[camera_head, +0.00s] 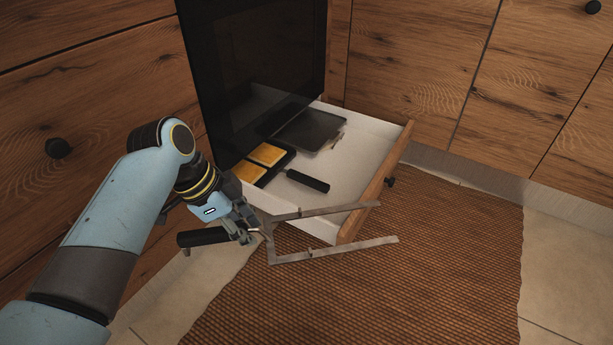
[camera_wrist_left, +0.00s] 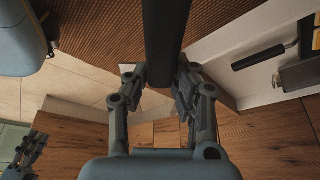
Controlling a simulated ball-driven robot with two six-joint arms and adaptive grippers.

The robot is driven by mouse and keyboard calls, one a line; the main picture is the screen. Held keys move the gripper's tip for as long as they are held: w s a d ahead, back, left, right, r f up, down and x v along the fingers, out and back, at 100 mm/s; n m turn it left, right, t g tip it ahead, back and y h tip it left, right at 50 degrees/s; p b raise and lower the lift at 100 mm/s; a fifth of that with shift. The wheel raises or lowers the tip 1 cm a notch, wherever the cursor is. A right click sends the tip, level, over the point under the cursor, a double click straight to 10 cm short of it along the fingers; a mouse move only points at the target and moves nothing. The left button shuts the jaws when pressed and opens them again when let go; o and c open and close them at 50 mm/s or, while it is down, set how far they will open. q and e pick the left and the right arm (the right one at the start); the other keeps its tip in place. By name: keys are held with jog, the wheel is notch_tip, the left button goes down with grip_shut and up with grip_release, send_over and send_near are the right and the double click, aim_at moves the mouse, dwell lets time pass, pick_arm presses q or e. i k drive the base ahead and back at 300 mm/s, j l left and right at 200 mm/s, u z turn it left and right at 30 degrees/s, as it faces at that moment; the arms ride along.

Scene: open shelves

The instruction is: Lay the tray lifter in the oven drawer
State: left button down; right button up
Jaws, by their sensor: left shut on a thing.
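The tray lifter is a metal fork with two long flat prongs (camera_head: 335,250) and a black handle (camera_head: 203,237). My left gripper (camera_head: 250,226) is shut on it, near where handle and prongs meet. In the left wrist view the black handle (camera_wrist_left: 165,40) runs between the fingers of my left gripper (camera_wrist_left: 155,75). The oven drawer (camera_head: 360,160) is open, white inside with a wooden front. The lifter is at the drawer's near side, with its upper prong overlapping the drawer's front corner in the picture. My right gripper (camera_wrist_left: 30,150) shows partly at the left wrist view's lower left; its opening is unclear.
In the drawer lie a dark flat tray (camera_head: 310,130) and a black pan with two yellow slices (camera_head: 266,154) and a black handle (camera_head: 307,181). Bare white floor shows at the drawer's front. The oven door (camera_head: 250,70) rises behind. A brown mat (camera_head: 430,240) covers the floor.

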aim_at(354, 188)
jog(key=k+u, duration=0.15)
jog(key=u, duration=1.2)
jog(key=i+l+u, duration=0.1)
jog(key=l, duration=1.8)
jog(key=i+l+u, duration=0.1)
jog(key=l, duration=1.8)
